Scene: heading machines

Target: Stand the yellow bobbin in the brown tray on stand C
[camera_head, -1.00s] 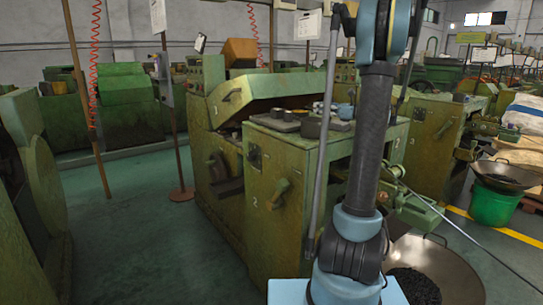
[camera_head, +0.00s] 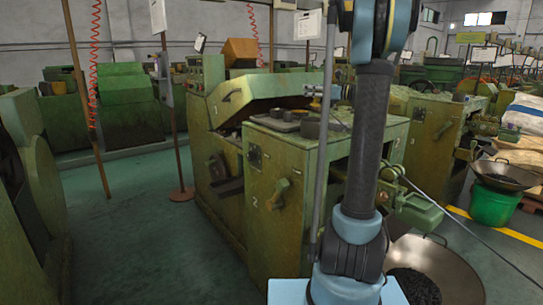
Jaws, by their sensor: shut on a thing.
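My arm rises in the front and leaves the top of the view. A small light blue part, my gripper end (camera_head: 322,91), shows behind the thin grey rod, above the back of the green machine top. It is small and partly hidden, so the fingers are hard to make out. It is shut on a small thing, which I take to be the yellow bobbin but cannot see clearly. On the green machine top (camera_head: 330,131) lies a flat dark brownish tray (camera_head: 274,124) with small round pieces. I cannot read which stand is C.
A dark round cup (camera_head: 311,129) stands on the machine top. A large metal pan (camera_head: 440,262) with dark bits is low at the right. A green bucket (camera_head: 490,205) under a wide pan is farther right. The floor at left (camera_head: 130,240) is clear.

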